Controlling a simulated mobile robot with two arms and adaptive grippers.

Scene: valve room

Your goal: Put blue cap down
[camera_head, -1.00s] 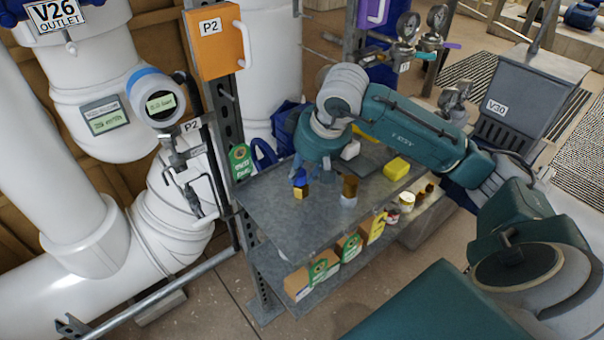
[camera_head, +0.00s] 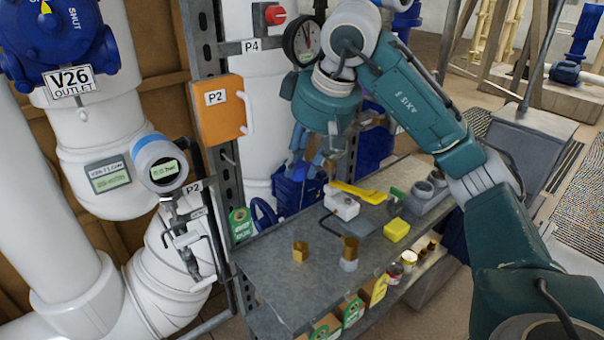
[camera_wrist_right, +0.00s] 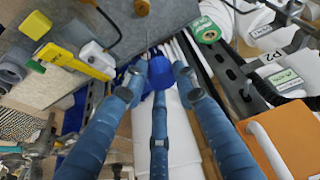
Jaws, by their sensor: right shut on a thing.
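My right gripper (camera_head: 308,172) hangs above the back left edge of the grey metal shelf (camera_head: 270,285), its blue fingers pointing down. In the right wrist view its three fingers close around the blue cap (camera_wrist_right: 160,73), held at the fingertips; blue items behind make its outline hard to separate. In the head view I cannot pick the cap out from the fingers. A brass hex fitting (camera_head: 300,253) stands bare on the shelf, apart from the gripper. A second brass fitting with a pale base (camera_head: 349,255) stands to its right. My left gripper is not in view.
A white box (camera_head: 342,205), a yellow tool (camera_head: 358,191) and a yellow block (camera_head: 397,230) occupy the shelf's back and right. The shelf's front left is clear. An orange P2 box (camera_head: 219,108) and a metal post border the left. A gauge (camera_head: 302,40) is close to my arm.

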